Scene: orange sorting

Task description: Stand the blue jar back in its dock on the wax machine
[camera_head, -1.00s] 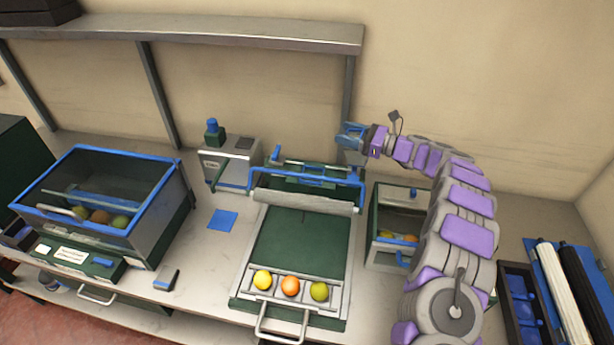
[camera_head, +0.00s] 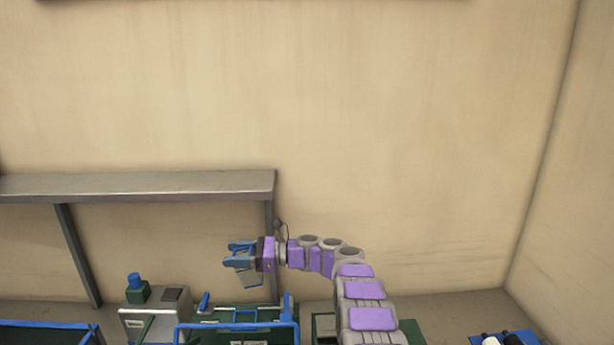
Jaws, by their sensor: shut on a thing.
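My gripper (camera_head: 238,255) is up in front of the wall, close to the right end of the shelf. Its blue fingers point left and are shut on a small grey-blue thing (camera_head: 249,279), which I take to be the blue jar. It hangs tilted below the fingers, partly hidden by them. Below and to the left, a grey machine (camera_head: 150,322) carries a green block with a blue top (camera_head: 134,282). I cannot tell whether this is the wax machine, and no empty dock is clearly visible.
A metal shelf (camera_head: 140,185) runs along the wall behind my gripper. A blue-railed green machine (camera_head: 238,326) is below it. The blue-edged glass case (camera_head: 45,335) is cut off at lower left. Rollers (camera_head: 500,340) are at lower right. Most of the bench is out of frame.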

